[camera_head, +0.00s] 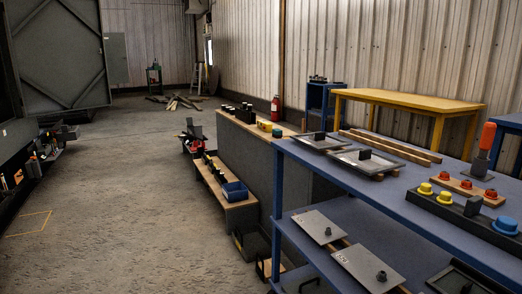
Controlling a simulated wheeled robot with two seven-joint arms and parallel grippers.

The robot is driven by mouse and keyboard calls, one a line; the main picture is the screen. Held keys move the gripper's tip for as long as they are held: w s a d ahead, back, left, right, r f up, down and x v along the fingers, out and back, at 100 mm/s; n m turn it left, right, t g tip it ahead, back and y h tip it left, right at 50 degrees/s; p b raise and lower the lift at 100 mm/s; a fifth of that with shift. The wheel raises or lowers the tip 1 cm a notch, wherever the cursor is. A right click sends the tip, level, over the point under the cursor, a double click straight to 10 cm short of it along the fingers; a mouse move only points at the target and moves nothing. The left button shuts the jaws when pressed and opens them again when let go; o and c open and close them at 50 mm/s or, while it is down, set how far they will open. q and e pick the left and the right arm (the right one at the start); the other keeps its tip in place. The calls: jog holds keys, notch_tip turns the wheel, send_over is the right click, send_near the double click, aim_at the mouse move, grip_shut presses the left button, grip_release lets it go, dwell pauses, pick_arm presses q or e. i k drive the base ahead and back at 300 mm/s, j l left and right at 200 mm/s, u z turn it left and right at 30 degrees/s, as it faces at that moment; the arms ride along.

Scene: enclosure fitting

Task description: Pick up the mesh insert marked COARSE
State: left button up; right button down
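No gripper of mine shows in the head view. Two flat grey framed panels with dark upright handles lie on the blue bench's top at its left end: a farther panel (309,142) and a nearer panel (350,155). Two more flat grey plates with dark knobs, a farther plate (307,223) and a nearer plate (385,262), lie on the shelf below. Small marks show on the lower plates, but I cannot read them. I cannot tell which piece, if any, is the mesh insert marked COARSE.
The blue bench (421,221) stands at right with wooden strips, red and yellow buttons (424,188), and an orange-handled tool (487,136) on top. A yellow table (410,98) stands behind. A low wooden bench holds a blue bin (235,191). Open floor (120,190) lies left.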

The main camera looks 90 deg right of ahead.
aim_at(319, 141)
jog(key=k+j, duration=0.2)
jog(key=z, duration=3)
jog(key=l, duration=0.1)
